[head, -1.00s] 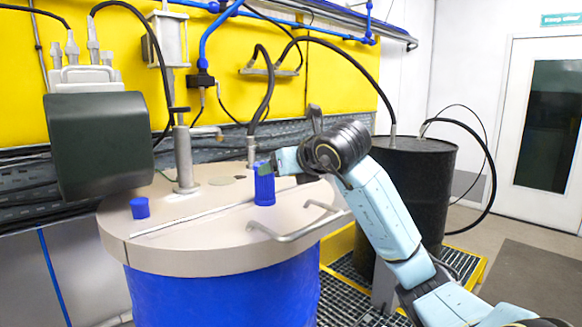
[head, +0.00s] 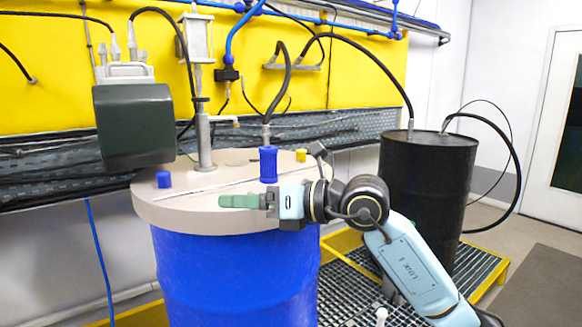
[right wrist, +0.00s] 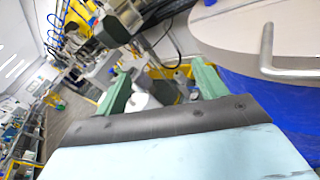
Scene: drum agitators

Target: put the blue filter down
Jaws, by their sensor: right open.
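The blue filter (head: 268,165) stands upright on the beige lid (head: 165,208) of the blue drum, toward the lid's back right. My right gripper (head: 238,201) is in front of the filter and apart from it, over the lid's near edge. Its green fingers point left in the head view. In the right wrist view my right gripper (right wrist: 160,88) has its two green fingers spread with nothing held between them. The filter does not show in the wrist view. My left gripper is not in view.
A small blue cap (head: 164,180) and a yellow cap (head: 301,155) sit on the lid. A grey pump post (head: 204,145) and a hose rise from the lid. A dark green motor (head: 134,125) overhangs at left. A black drum (head: 428,180) stands at right.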

